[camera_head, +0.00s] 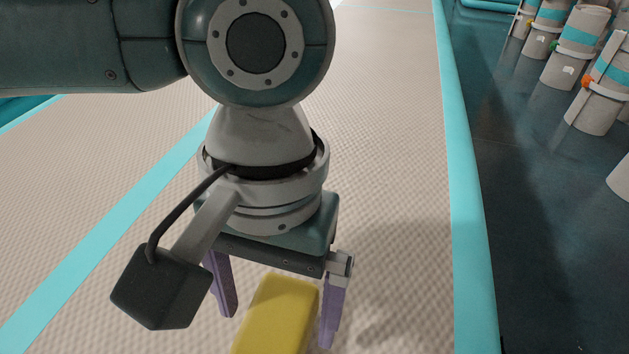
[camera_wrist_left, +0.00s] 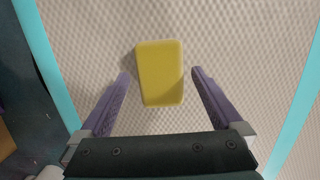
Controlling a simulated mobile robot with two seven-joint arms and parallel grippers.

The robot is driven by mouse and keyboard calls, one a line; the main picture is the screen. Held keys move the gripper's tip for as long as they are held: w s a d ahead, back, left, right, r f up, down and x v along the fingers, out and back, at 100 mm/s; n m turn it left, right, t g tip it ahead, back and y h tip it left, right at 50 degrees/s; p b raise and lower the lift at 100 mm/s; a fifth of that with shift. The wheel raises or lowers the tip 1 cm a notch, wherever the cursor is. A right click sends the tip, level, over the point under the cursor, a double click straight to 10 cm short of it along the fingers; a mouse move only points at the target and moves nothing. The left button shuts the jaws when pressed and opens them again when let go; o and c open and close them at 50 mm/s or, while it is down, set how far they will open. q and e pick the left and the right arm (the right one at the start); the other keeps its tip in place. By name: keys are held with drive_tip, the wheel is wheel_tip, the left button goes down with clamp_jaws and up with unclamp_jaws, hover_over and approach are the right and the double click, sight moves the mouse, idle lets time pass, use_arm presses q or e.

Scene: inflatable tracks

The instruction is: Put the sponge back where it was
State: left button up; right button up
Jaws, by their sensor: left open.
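The yellow sponge (camera_head: 279,312) lies on the beige textured track at the bottom of the head view, its lower end cut off by the picture edge. It shows whole in the left wrist view (camera_wrist_left: 160,73). My left gripper (camera_head: 277,325) points down over it, open, with one purple finger on each side. In the left wrist view the fingertips (camera_wrist_left: 160,72) stand left and right of the sponge with a gap on both sides. Whether the fingers are level with the sponge or above it is hard to tell. My right gripper is not in view.
The textured track (camera_head: 400,190) is clear around the sponge. Turquoise stripes run along it, one at left (camera_head: 120,220) and an edge band at right (camera_head: 466,200). Beyond lies a dark floor (camera_head: 550,230) with several grey cylinders with turquoise bands (camera_head: 580,40) at upper right.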

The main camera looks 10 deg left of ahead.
use_arm(q)
wheel_tip(320, 180, up, 9)
drive_tip(key=w+p, duration=0.2)
drive_tip(key=p, duration=0.2)
drive_tip(key=s+d+m+t+h, duration=0.25)
drive_tip(key=s+d+h, duration=0.25)
drive_tip(key=d, duration=0.3)
drive_tip(key=t+y, duration=0.1)
drive_tip(key=t, duration=0.2)
approach(283, 301)
drive_tip(key=s+d, duration=0.2)
drive_tip(key=shift+s+d+f+n+g, duration=0.25)
drive_tip(key=shift+s+f, duration=0.1)
drive_tip(key=shift+f, duration=0.05)
drive_tip(key=s+a+f+y, duration=0.1)
drive_tip(key=s+a+y, duration=0.2)
drive_tip(key=a, duration=0.6)
drive_tip(key=shift+s+a+y, duration=0.4)
drive_tip(key=shift+s, duration=0.1)
